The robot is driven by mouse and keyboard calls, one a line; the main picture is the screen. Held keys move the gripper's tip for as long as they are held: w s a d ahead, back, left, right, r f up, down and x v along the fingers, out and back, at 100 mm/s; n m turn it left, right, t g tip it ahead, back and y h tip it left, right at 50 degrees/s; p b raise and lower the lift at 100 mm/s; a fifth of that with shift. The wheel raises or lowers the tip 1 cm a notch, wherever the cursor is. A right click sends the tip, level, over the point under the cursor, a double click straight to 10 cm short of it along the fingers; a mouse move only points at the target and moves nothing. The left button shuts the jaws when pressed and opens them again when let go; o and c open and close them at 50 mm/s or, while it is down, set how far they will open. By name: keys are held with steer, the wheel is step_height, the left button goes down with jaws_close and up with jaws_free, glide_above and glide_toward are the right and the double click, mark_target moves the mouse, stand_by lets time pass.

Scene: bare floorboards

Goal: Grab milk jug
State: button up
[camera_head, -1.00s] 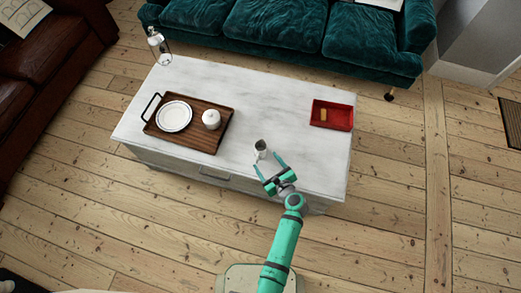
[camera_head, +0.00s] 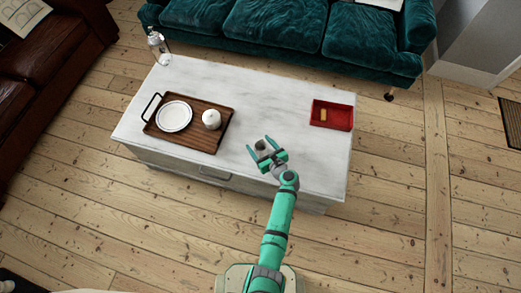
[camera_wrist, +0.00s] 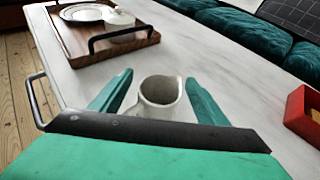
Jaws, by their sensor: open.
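The milk jug (camera_wrist: 160,95) is a small, pale grey-white vessel with an open top. It stands upright on the white marble-topped table (camera_head: 270,95). In the wrist view it sits between the two green fingers of my gripper (camera_wrist: 158,97), with a visible space on each side. In the head view my gripper (camera_head: 262,148) is open around the jug (camera_head: 262,146), whose lower part is hidden by the gripper.
A wooden tray (camera_head: 198,139) with a white plate (camera_head: 174,116) and a white lidded pot (camera_head: 211,119) is to the left. A red tray (camera_head: 332,124) is to the right. A glass lantern (camera_head: 159,46) stands at the far left corner. Teal sofa (camera_head: 275,32) behind.

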steer(key=shift+x, duration=1.45)
steer(key=c, duration=1.2)
steer(key=shift+r, duration=0.1)
